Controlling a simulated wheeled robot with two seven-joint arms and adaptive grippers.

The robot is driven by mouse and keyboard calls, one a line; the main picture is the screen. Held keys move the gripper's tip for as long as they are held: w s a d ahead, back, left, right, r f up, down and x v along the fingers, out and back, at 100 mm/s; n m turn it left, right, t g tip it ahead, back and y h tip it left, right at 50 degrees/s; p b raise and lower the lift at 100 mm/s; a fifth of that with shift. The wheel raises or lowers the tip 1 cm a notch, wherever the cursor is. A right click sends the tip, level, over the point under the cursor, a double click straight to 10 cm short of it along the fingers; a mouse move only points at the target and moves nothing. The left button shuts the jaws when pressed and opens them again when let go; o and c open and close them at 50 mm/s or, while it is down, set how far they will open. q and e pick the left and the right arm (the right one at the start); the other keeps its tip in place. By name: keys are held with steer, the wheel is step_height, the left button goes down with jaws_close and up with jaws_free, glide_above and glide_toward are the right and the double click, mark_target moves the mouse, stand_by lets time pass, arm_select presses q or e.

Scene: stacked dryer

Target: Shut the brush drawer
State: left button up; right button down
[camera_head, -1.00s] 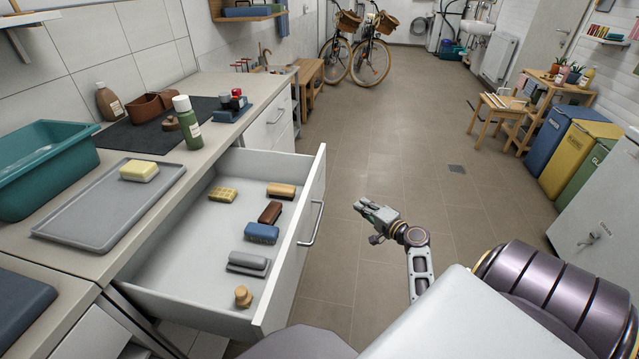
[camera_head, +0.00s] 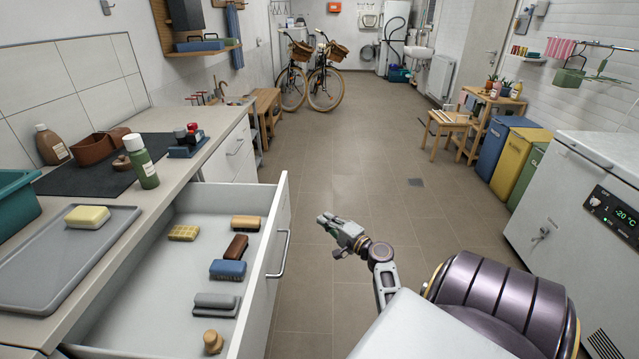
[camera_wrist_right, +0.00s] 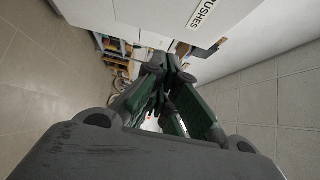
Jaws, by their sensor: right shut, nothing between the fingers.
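The brush drawer (camera_head: 272,262) is pulled far out from the counter on the left in the head view. Its front carries a bar handle (camera_head: 283,254). Several brushes lie inside, among them a blue brush (camera_head: 228,270) and a dark brown one (camera_head: 236,247). My right gripper (camera_head: 330,221) is shut and empty, to the right of the drawer front and apart from it, above the floor. In the right wrist view its fingers (camera_wrist_right: 170,95) are together, and a white front with a label ending in "USHES" (camera_wrist_right: 203,12) shows beyond them. My left gripper is not in view.
The counter (camera_head: 210,140) holds a grey tray (camera_head: 70,250) with a yellow sponge, a green bottle (camera_head: 141,162) and a teal basin (camera_head: 18,208). A white freezer (camera_head: 590,190) stands at the right. The tiled floor between is clear.

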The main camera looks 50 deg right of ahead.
steer(key=w+a, duration=0.2)
steer(key=w, duration=1)
steer(key=shift+w, duration=0.15)
stand_by(0.3)
